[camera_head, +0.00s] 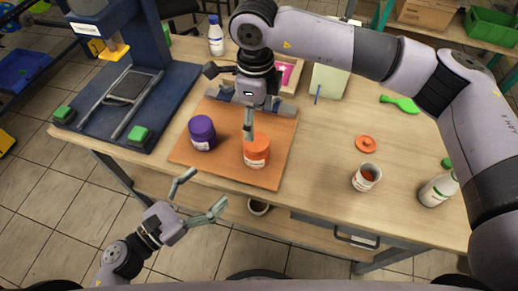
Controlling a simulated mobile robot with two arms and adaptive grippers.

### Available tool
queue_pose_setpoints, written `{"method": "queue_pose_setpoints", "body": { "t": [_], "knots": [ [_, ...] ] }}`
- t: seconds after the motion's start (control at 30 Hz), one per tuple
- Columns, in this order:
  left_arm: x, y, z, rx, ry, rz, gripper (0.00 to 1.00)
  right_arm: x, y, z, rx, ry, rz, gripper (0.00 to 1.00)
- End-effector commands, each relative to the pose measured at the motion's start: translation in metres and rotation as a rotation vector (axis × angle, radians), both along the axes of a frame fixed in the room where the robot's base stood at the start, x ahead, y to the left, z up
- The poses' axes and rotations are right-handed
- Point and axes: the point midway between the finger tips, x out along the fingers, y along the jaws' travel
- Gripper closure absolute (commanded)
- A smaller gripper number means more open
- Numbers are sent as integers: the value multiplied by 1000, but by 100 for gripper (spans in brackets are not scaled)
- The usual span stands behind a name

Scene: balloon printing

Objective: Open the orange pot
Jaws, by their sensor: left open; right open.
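The orange pot (257,155) stands upright on the brown board (225,172), with an orange top and a white label. My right gripper (249,132) comes down from above, its fingers pointing down over the pot's top. It is open; I cannot tell whether a finger touches the pot. My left gripper (202,196) is open and empty in front of the table's front edge, to the lower left of the pot, with its fingers spread.
A purple pot (202,133) stands left of the orange pot. An orange lid (366,143), an open cup (366,177) and a white bottle (438,190) are on the right. A blue press (130,75) fills the left. Bare tabletop lies between board and cup.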

Motion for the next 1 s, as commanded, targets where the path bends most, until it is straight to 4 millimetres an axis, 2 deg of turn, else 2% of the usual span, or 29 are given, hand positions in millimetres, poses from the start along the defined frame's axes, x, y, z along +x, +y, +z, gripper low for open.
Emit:
{"method": "queue_pose_setpoints", "body": {
  "t": [0.17, 0.7, 1.0],
  "knots": [
    [17, -16, 1, -1, -4, -1, 19, 0, 0, 0, 0, 1, 0, 29],
    [95, -90, 2, -5, -2, 2, 19, -1, 1, 0, 3, 3, 1, 29],
    [120, -115, 1, -4, 0, 3, 19, -1, 1, 0, 4, 3, 1, 29]
  ]
}}
